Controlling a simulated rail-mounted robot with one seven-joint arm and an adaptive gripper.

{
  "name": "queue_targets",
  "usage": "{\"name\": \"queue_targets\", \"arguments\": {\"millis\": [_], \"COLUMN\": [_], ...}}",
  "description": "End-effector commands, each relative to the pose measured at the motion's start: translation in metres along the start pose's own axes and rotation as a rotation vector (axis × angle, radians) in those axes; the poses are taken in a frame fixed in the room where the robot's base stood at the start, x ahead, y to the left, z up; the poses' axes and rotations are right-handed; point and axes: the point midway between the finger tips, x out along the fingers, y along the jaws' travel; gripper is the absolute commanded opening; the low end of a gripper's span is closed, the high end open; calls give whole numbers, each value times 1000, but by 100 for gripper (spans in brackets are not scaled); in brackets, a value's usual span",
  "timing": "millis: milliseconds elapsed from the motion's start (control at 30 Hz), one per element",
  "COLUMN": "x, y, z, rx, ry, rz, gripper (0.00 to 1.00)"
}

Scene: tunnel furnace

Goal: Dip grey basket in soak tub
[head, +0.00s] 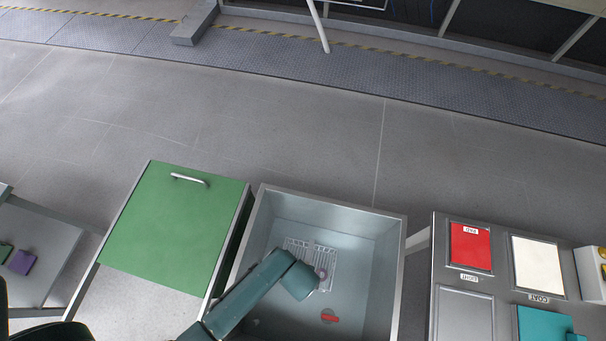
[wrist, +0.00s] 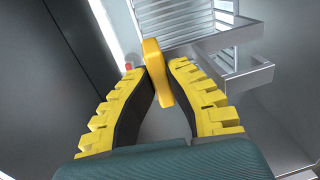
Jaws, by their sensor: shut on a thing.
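The grey basket (head: 322,257) shows in the head view as a pale wire grid inside the soak tub (head: 381,250), a grey open box holding what looks like clear water. My arm reaches down into the tub, and its end covers part of the basket. In the wrist view, the yellow toothed fingers of my gripper (wrist: 160,75) are shut on an upright yellow handle (wrist: 153,62). The basket's grey slats (wrist: 200,22) show just beyond it. I cannot tell how deep the basket sits or whether it touches the tub floor.
A red piece (head: 330,319) lies on the tub floor near the front. A green panel (head: 175,220) with a metal handle stands left of the tub. A grey bench with a red panel (head: 470,247) and a cream panel (head: 537,266) stands right. Open floor lies behind.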

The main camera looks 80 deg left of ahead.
Motion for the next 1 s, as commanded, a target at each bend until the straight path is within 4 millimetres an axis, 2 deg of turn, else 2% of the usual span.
{"name": "queue_targets", "arguments": {"millis": [33,1000], "x": [14,141], "y": [0,12], "z": [-1,0], "rx": [0,0], "ry": [2,2], "rz": [-4,-4], "gripper": [0,0]}}
